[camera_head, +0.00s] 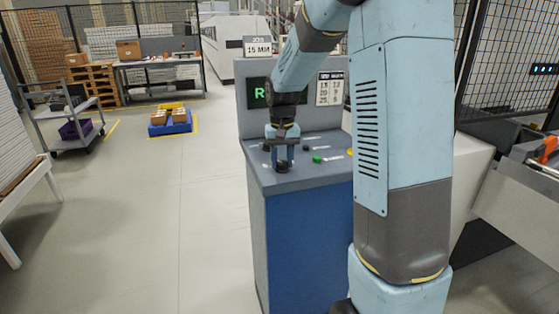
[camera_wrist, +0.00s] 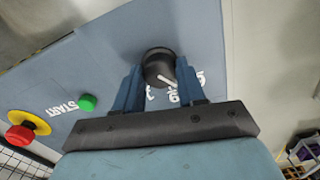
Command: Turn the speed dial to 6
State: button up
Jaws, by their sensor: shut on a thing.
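The speed dial is a round black knob (camera_wrist: 159,66) with a white pointer line, set on the sloped top of the blue-grey control console (camera_head: 318,180). My gripper (camera_wrist: 160,85) has its two blue fingers on either side of the dial and is shut on it. In the wrist view the white pointer slants toward the lower right. White print around the dial is partly hidden by the fingers, and I cannot read which number the pointer meets. In the head view my gripper (camera_head: 283,162) reaches down onto the dial (camera_head: 282,168) near the console's front left.
A green START button (camera_wrist: 87,102) and a red emergency stop (camera_wrist: 20,136) on a yellow ring sit on the same panel. A display with a green R (camera_head: 259,93) and a number chart (camera_head: 330,88) stand behind. My arm hides the console's right part.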

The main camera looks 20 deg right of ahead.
aim_at(282, 162)
jog(key=shift+w+r+n, duration=0.1)
jog(key=shift+w+n, duration=0.05)
jog(key=shift+n, duration=0.75)
jog(key=o, duration=1)
jog(key=shift+o, duration=0.3)
notch_tip(282, 162, up, 14)
jog(key=shift+f, duration=0.25)
